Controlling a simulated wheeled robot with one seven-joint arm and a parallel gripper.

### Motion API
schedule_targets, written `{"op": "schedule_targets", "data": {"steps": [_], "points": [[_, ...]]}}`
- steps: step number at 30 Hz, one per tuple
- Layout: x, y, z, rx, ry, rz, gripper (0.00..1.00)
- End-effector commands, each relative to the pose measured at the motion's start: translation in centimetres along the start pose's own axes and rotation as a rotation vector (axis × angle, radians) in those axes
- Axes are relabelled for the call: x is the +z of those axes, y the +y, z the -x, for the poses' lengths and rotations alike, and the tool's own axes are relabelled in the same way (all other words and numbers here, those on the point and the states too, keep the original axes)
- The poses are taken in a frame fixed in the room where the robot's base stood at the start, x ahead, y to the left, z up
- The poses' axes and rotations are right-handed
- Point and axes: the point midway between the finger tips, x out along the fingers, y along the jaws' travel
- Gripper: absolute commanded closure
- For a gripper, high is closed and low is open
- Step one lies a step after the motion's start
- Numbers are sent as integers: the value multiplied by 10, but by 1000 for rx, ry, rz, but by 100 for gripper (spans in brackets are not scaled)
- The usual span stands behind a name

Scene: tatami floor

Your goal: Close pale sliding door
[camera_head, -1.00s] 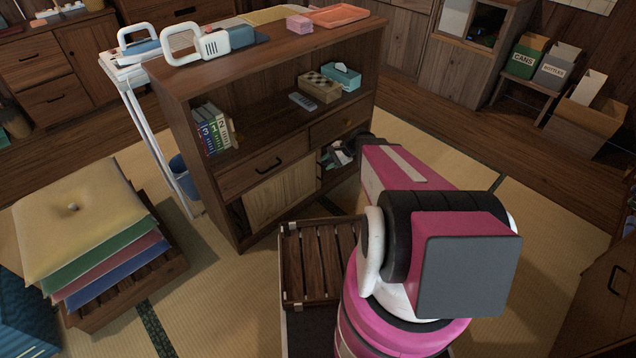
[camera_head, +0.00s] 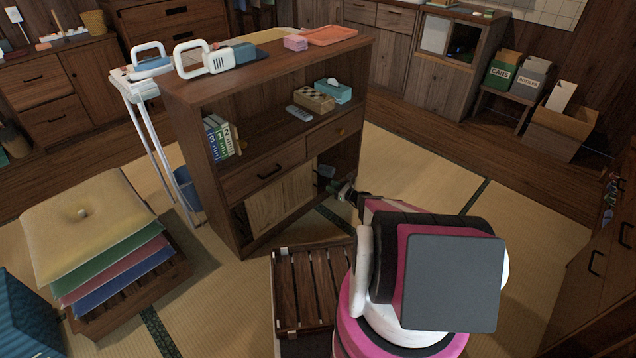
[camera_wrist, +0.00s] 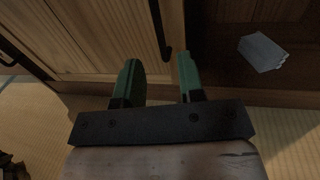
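The pale sliding door (camera_head: 281,203) covers the left part of the cabinet's lower opening in the head view. To its right the lower compartment is open. In the wrist view the door (camera_wrist: 100,35) fills the upper left, with a dark upright handle (camera_wrist: 159,30) near its right edge. My gripper (camera_wrist: 161,80) has two green fingers spread apart with nothing between them. The fingers are near the door's right edge, with the handle above and between them in the picture; contact cannot be told. In the head view my gripper (camera_head: 345,191) is small, low before the open compartment.
A grey-white box (camera_wrist: 262,52) lies inside the open compartment. The brown cabinet (camera_head: 222,199) has drawers above the door. A slatted wooden crate (camera_head: 312,285) stands in front, beside my arm. Stacked cushions (camera_head: 90,222) are at left. Tatami floor is clear right of the cabinet.

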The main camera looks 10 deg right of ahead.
Motion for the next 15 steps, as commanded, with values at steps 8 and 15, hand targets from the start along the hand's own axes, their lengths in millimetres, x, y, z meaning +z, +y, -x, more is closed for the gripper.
{"op": "schedule_targets", "data": {"steps": [8,15], "points": [[-1,0,-52,4,0,2,65],[0,0,-79,2,0,2,65]]}}
